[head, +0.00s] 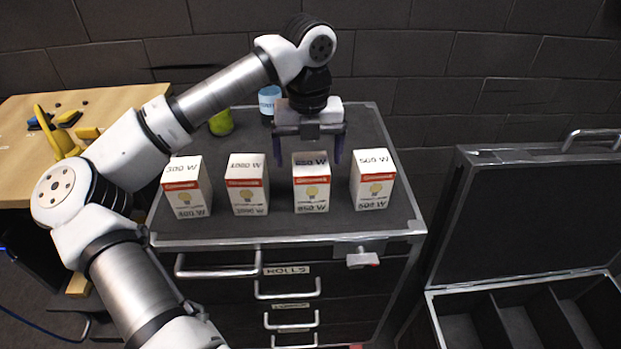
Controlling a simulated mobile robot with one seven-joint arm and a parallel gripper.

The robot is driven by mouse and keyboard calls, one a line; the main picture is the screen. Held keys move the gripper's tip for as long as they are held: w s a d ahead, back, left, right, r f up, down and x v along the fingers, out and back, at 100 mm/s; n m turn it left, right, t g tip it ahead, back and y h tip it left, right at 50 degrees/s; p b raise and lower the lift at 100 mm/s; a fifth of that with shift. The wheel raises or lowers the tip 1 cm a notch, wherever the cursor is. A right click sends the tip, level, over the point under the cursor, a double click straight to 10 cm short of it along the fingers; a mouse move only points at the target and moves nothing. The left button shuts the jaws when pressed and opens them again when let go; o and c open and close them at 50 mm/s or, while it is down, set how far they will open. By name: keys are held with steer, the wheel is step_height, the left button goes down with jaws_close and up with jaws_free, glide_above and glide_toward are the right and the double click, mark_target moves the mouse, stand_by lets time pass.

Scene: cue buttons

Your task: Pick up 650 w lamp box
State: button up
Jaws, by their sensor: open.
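Several white lamp boxes with red bands stand upright in a row on the dark top of a tool cabinet. The 650 W lamp box (311,190) is the third from the left, with its wattage printed on top. My gripper (308,160) is open, its two dark purple fingers pointing down at the left and right of this box's far top edge. The fingers look apart from the box; their exact height and depth relative to it are hard to tell. Nothing is held.
A 300 W box (187,190), a box that seems to read 1000 W (247,188) and a 500 W box (372,182) flank it with narrow gaps. Behind are a green object (221,124) and a blue-white can (268,102). An open compartmented case (520,315) stands right.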

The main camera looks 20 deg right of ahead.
mark_target(311, 179)
steer(key=shift+d+f+p, duration=0.2)
steer(key=shift+f+p, duration=1.1)
steer(key=shift+f, duration=2.3)
steer(key=c, duration=1.1)
steer(key=shift+r, duration=0.1)
